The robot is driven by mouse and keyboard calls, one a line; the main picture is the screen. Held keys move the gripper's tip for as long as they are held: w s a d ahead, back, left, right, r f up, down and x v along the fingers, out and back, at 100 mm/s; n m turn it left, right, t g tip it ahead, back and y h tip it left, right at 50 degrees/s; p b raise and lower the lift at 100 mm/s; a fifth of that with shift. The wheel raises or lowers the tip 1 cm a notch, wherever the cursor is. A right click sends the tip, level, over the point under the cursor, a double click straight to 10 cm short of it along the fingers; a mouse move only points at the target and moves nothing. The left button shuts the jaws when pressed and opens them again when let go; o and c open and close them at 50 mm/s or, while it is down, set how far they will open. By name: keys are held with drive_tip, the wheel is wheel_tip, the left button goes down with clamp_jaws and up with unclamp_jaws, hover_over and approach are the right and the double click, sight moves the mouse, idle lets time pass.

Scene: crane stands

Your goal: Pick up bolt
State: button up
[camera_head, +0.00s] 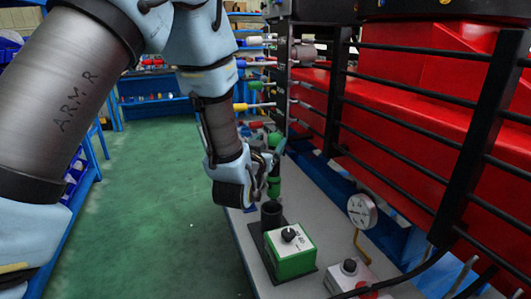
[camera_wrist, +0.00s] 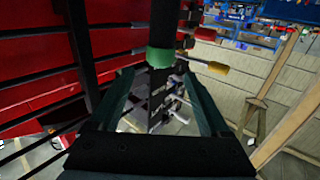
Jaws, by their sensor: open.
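I cannot pick out a bolt with certainty in either view. A green upright piece (camera_head: 273,186) shows beside my gripper (camera_head: 264,172) over the grey bench in the head view. In the wrist view a dark cylinder with a green end (camera_wrist: 160,57) shows between and beyond the fingertips of my gripper (camera_wrist: 160,80). It may be the same piece. The fingers are spread apart, with nothing clasped between them. My wrist hides part of the area around the fingers in the head view.
On the grey bench (camera_head: 241,231) stand a dark cup (camera_head: 271,214), a green-and-white box with a black knob (camera_head: 290,252) and a round gauge (camera_head: 362,211). Black rails before red panels (camera_head: 437,100) line the right side. Screwdrivers (camera_head: 256,86) hang behind. Green floor (camera_head: 150,190) is open at left.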

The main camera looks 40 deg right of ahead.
drive_tip(key=shift+b+v, duration=0.3)
drive_tip(key=shift+v, duration=1.25)
